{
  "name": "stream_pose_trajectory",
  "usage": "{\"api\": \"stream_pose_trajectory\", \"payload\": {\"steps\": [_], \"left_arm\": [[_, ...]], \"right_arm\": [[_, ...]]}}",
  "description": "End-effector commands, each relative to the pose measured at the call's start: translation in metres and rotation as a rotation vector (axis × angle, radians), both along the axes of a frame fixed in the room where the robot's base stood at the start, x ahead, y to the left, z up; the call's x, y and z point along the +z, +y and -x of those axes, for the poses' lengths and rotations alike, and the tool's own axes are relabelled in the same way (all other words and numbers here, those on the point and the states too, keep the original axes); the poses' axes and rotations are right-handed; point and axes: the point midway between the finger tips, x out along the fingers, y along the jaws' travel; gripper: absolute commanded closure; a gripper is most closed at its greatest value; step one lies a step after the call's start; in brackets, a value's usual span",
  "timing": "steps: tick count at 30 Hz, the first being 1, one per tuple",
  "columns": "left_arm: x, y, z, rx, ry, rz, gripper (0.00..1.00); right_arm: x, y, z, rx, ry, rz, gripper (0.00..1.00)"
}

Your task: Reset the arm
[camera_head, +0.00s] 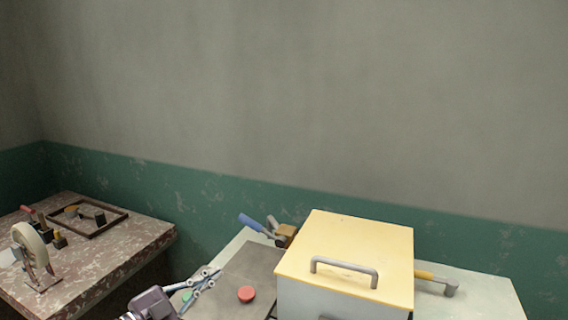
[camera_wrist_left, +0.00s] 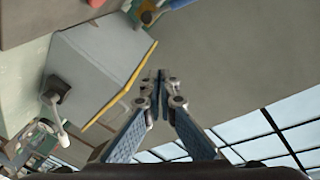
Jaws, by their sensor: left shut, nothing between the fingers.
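My left gripper (camera_head: 201,279) comes in at the bottom of the head view, over the left part of the light table. It is shut and empty. In the left wrist view my left gripper (camera_wrist_left: 162,78) shows with its fingertips together and nothing between them. A white box with a yellow lid and grey handle (camera_head: 345,255) stands to the right of the gripper in the head view, apart from it. The same box (camera_wrist_left: 95,65) shows at the left of the wrist view. My right gripper is in neither view.
A red round piece (camera_head: 246,294) lies on a dark board (camera_head: 250,265) between gripper and box. A blue-handled tool (camera_head: 255,223) lies behind, and a yellow-handled tool (camera_head: 437,281) is right of the box. A worn side table (camera_head: 130,250) with a tape roll (camera_head: 30,245) stands left.

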Motion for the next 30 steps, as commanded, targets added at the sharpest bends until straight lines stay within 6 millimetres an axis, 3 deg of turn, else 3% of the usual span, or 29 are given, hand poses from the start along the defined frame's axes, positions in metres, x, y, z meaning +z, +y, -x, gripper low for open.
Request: {"api": "stream_pose_trajectory", "payload": {"steps": [2, 5, 8, 11, 14, 18, 21, 24, 30], "left_arm": [[0.000, -0.006, 0.006, 0.109, 0.003, 0.106, 1.00], [-0.008, 0.004, 0.012, 0.274, 0.043, 0.201, 1.00], [-0.031, 0.021, 0.027, 0.444, 0.136, 0.266, 1.00], [-0.067, 0.040, 0.052, 0.606, 0.272, 0.298, 1.00], [-0.109, 0.054, 0.091, 0.745, 0.448, 0.299, 1.00], [-0.168, 0.062, 0.163, 0.883, 0.730, 0.259, 1.00], [-0.196, 0.060, 0.213, 0.927, 0.907, 0.216, 1.00], [-0.215, 0.055, 0.256, 0.941, 1.052, 0.177, 1.00], [-0.233, 0.041, 0.330, 0.926, 1.285, 0.107, 1.00]], "right_arm": [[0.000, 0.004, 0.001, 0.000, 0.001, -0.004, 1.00], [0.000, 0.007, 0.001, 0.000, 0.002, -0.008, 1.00], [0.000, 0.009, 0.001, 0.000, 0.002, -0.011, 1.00], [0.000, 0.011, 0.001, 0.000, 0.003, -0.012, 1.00], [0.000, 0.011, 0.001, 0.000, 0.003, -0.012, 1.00], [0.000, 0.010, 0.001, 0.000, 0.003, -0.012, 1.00], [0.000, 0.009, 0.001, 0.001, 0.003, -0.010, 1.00], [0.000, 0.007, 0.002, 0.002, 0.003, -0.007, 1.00], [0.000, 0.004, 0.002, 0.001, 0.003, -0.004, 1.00]]}}
